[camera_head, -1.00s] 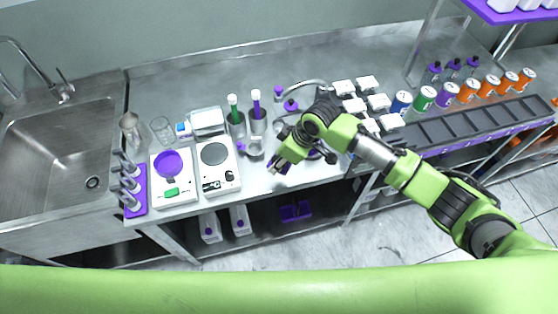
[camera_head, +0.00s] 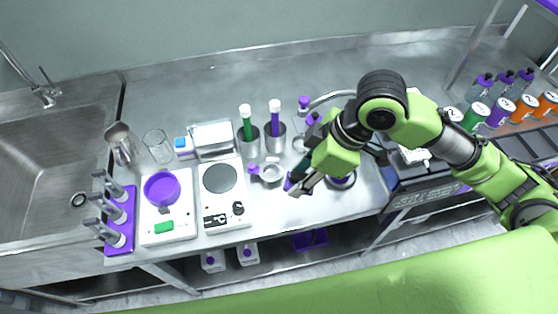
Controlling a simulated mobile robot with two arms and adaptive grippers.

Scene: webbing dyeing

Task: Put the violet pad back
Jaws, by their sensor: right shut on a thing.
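My right gripper (camera_head: 297,187) reaches in from the right and hangs over the front part of the steel counter, right of the hot plate. It is shut on the violet pad (camera_head: 289,182), of which only a small violet piece shows at the fingertips. The rest of the pad is hidden by the fingers. My left gripper is not in view.
A small metal bowl (camera_head: 271,173) stands just left of the gripper. Left of it are a hot plate (camera_head: 221,212) and a scale with a violet dish (camera_head: 161,188). Two metal cups (camera_head: 274,138) hold green and violet tubes. Bare counter lies in front of the gripper.

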